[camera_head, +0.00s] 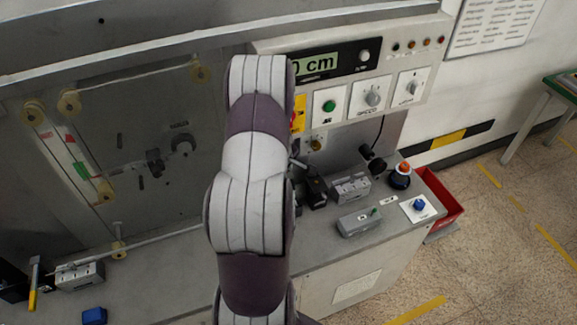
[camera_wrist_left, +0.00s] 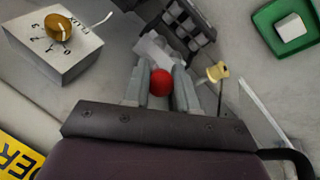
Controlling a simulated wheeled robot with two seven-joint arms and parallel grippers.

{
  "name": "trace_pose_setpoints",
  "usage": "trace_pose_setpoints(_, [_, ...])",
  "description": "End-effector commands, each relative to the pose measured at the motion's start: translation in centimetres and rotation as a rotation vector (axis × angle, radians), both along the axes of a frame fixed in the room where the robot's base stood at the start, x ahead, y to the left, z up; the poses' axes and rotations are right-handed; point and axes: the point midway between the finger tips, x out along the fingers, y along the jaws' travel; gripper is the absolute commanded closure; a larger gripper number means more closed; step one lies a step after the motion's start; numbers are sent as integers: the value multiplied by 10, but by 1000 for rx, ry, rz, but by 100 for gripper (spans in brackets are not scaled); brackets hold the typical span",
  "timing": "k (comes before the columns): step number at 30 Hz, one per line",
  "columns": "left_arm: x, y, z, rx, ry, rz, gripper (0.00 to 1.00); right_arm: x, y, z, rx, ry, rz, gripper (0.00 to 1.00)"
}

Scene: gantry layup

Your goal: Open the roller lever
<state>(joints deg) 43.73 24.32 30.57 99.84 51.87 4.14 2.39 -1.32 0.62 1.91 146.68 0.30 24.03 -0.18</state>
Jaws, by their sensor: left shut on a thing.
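In the left wrist view, the two grey fingers of my left gripper (camera_wrist_left: 160,88) are closed around a red ball knob (camera_wrist_left: 160,82). The knob looks like the end of the roller lever; its arm is mostly hidden by the fingers. A pale grey block-like part (camera_wrist_left: 157,50) lies just beyond the fingertips. In the head view my own arm rises up the middle and hides the gripper and the knob. My right gripper shows in neither view.
A control panel (camera_head: 345,95) with a display and knobs stands behind the arm. A brass roller (camera_wrist_left: 218,72) is right of the fingers in the wrist view. Grey boxes (camera_head: 360,221) and a red bin (camera_head: 440,208) are at right. A dark panel with rollers (camera_head: 68,102) is at left.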

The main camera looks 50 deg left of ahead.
Motion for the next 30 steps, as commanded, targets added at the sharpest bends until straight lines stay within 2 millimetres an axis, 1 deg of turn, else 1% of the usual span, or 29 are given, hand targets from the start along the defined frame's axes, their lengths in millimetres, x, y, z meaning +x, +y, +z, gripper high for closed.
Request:
trace_pose_setpoints(8, [0,1,0,3,0,0,100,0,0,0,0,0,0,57])
trace_pose_setpoints(9, [0,1,0,3,0,0,69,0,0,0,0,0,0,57])
trace_pose_setpoints(11, [0,1,0,3,0,0,50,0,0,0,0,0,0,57])
trace_pose_setpoints(12, [0,1,0,3,0,0,49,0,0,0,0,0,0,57])
trace_pose_setpoints(19, [0,0,0,2,-1,0,49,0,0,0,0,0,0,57])
trace_pose_setpoints(22, [-1,-1,6,2,-1,0,49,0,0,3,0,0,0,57])
trace_pose_setpoints(26, [-8,-5,28,3,-2,-1,49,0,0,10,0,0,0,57])
trace_pose_setpoints(30, [-19,-13,65,4,-2,0,49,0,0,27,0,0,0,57])
